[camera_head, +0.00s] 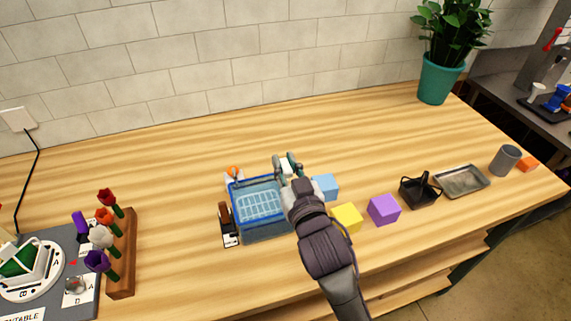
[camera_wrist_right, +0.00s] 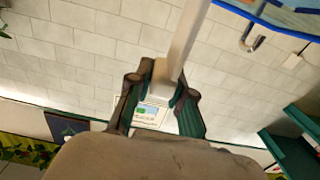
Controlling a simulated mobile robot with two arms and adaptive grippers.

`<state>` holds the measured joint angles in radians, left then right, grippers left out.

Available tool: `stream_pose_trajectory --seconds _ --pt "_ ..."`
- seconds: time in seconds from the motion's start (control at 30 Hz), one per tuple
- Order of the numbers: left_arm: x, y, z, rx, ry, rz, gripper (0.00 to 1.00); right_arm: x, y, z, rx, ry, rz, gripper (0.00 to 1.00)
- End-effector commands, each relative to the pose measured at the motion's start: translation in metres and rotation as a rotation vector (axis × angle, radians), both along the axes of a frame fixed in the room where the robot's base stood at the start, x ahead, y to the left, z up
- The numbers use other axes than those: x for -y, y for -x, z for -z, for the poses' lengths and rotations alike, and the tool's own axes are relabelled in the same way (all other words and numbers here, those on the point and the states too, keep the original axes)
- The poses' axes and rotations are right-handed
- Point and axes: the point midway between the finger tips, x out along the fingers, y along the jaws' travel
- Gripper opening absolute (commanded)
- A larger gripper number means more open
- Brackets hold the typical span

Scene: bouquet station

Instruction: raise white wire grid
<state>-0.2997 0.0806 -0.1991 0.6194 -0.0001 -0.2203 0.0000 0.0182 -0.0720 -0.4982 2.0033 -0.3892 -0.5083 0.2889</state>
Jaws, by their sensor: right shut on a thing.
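The white wire grid (camera_head: 262,205) lies inside a blue see-through tub (camera_head: 275,233) in the middle of the table. It looks level and sits low between the tub walls. My right gripper (camera_head: 288,168) is at the tub's back right corner. In the right wrist view its fingers (camera_wrist_right: 162,92) are shut on a pale flat bar (camera_wrist_right: 186,40), which appears to be the grid's handle. The join between bar and grid is hidden. The tub's blue rim (camera_wrist_right: 275,18) shows at upper right there, with a metal hook (camera_wrist_right: 252,43). My left gripper is not in view.
Right of the tub are a light blue block (camera_head: 326,186), a yellow block (camera_head: 347,217), a purple block (camera_head: 384,209), a black basket (camera_head: 420,191) and a metal tray (camera_head: 462,181). A wooden flower rack (camera_head: 123,262) stands left. The table behind the tub is clear.

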Motion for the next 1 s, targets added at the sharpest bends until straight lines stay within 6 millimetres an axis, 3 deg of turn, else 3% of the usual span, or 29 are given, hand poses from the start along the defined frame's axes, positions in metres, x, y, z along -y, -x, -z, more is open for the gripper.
stream_pose_trajectory --seconds 0.03,0.2,0.57,0.6,0.73,1.0 --pt "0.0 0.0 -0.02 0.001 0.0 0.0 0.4 0.0 0.0 -0.023 0.005 -0.004 0.0 0.0" --pt "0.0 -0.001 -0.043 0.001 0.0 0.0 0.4 0.0 0.0 -0.047 0.006 -0.004 0.0 0.0" --pt "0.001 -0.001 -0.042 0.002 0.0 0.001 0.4 0.0 0.0 -0.051 0.015 -0.006 0.0 0.0" --pt "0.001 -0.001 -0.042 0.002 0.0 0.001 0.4 0.0 0.0 -0.051 0.015 -0.006 0.0 0.24" --pt "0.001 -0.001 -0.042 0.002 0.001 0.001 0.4 0.0 0.0 -0.05 0.011 -0.005 0.0 0.45" --pt "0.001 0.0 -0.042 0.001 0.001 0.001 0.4 0.0 0.0 -0.047 0.006 -0.002 0.0 0.46"
